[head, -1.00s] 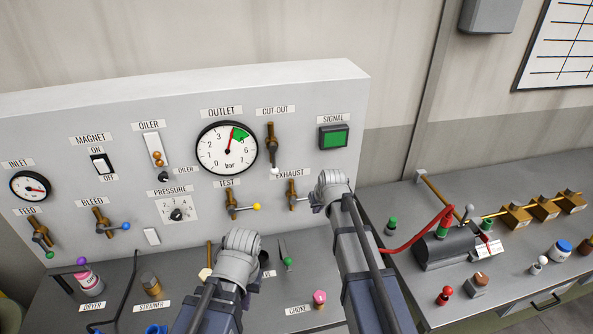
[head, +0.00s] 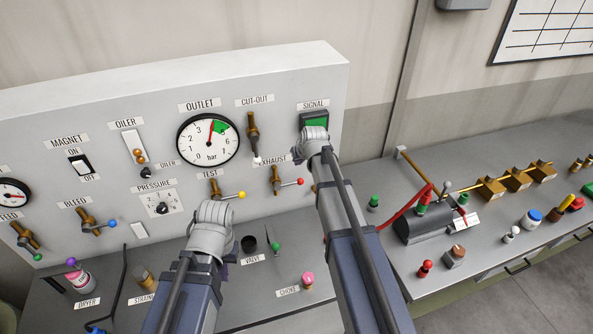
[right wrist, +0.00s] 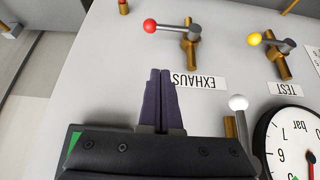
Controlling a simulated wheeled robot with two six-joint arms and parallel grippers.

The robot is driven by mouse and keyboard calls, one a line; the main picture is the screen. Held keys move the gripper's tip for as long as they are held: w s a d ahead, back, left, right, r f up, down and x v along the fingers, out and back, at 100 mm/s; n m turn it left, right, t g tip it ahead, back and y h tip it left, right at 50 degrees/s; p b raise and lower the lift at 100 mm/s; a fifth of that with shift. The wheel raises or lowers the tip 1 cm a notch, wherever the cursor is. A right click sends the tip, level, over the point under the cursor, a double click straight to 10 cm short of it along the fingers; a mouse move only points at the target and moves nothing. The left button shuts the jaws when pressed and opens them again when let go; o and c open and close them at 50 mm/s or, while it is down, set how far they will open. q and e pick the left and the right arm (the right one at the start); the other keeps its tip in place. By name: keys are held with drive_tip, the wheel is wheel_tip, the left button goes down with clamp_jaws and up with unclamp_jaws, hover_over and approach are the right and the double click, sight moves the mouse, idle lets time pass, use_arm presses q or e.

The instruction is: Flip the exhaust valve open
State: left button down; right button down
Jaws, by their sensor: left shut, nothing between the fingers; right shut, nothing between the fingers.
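The exhaust valve (head: 277,180) is a brass fitting on the panel with a grey lever. The lever points sideways to the right and ends in a red ball (head: 301,182). In the right wrist view the exhaust valve (right wrist: 190,43) appears upside down, beyond the fingertips. My right gripper (right wrist: 162,73) is shut and empty, its tips beside the EXHAUST label and apart from the lever. In the head view my right wrist covers part of the signal lamp and hides its fingers. My left gripper (head: 212,222) is shut below the test valve, its fingers mostly hidden.
The test valve (head: 215,191) with a yellow ball is left of the exhaust valve. The cut-out valve (head: 253,133) with a white ball is above, beside the outlet gauge (head: 207,140). A bench (head: 390,178) with a black cylinder and red hose stands at right.

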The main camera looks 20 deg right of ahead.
drive_tip(key=b, duration=0.8)
hover_over(295, 182)
wheel_tip(295, 182, down, 8)
drive_tip(key=shift+f, duration=0.1)
drive_tip(key=f+b, duration=0.4)
drive_tip(key=shift+s, duration=0.35)
drive_tip(key=shift+r, duration=0.1)
drive_tip(key=shift+w, duration=0.1)
